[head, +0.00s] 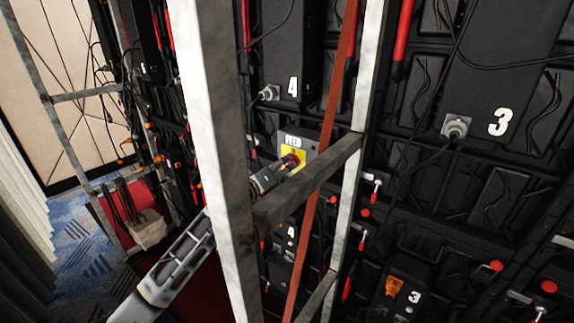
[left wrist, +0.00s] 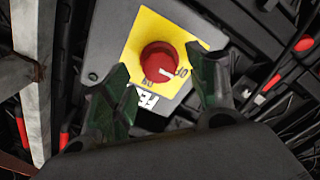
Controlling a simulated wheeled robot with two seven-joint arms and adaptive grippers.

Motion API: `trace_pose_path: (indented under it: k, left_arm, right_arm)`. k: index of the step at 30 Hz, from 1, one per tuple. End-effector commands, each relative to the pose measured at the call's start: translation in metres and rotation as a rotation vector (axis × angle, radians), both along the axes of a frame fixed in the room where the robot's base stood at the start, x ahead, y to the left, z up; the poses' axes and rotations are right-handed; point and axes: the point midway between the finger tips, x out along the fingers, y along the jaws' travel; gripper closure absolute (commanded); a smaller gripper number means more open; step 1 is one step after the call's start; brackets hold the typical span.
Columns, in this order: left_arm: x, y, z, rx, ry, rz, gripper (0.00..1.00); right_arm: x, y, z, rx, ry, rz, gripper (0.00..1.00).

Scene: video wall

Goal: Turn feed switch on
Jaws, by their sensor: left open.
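The feed switch is a grey box marked FEED (head: 293,141) with a yellow plate and a red knob (head: 292,158), mounted on the back of the wall. In the left wrist view the red knob (left wrist: 159,60) sits on the yellow plate (left wrist: 142,26). Small lettering shows beside the knob, partly covered, and I cannot tell the knob's setting. My left gripper (head: 283,170) is at the switch, seen past the metal frame. Its two green-dark fingers (left wrist: 160,74) are open, one on each side of the knob with gaps. My right gripper is not in view.
A pale upright post (head: 205,120) and a crossbar (head: 308,182) stand in front of my left arm. A rusty red bar (head: 322,130) runs close to the right of the switch. Black panels with cables and red handles fill the right side. Blue carpet (head: 85,255) lies lower left.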

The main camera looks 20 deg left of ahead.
Motion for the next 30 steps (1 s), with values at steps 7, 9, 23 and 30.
trace_pose_path:
  k: [7, 9, 23, 30]
  left_arm:
    - [0.018, -0.007, 0.001, -0.001, -0.001, 0.000, 0.41]
    - [0.022, -0.008, 0.000, 0.000, -0.001, 0.000, 0.41]
    - [0.027, -0.010, 0.000, 0.001, -0.001, -0.001, 0.41]
    - [0.027, -0.010, 0.000, 0.001, 0.000, 0.000, 0.67]
  right_arm:
    - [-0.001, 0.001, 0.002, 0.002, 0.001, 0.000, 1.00]
    - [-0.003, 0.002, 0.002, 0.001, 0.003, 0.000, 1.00]
    - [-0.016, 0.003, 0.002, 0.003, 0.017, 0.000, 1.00]
    - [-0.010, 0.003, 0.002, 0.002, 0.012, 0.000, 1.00]
